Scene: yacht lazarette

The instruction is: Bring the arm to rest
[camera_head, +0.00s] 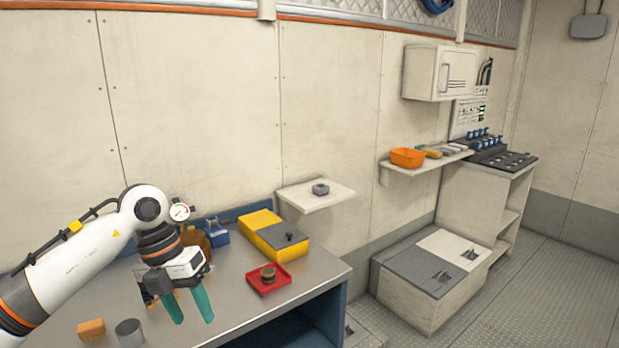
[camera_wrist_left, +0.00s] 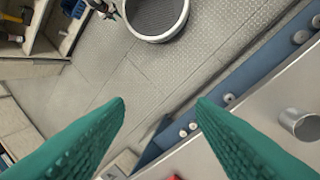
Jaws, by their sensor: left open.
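My left arm (camera_head: 75,272) comes in from the left over the steel bench. My left gripper (camera_head: 190,318) has green fingers that point down and stand apart, with nothing seen between them. In the left wrist view the two green fingers (camera_wrist_left: 160,105) also stand wide apart, with floor and the bench edge seen beyond them. My right gripper does not show in either view.
The bench (camera_head: 225,305) holds a red tray (camera_head: 285,279) with a small round thing in it, a yellow case (camera_head: 260,222), a grey cylinder (camera_head: 130,333) and an orange block (camera_head: 91,329). A wall shelf (camera_head: 335,198) is behind. Floor (camera_head: 560,290) is clear at right.

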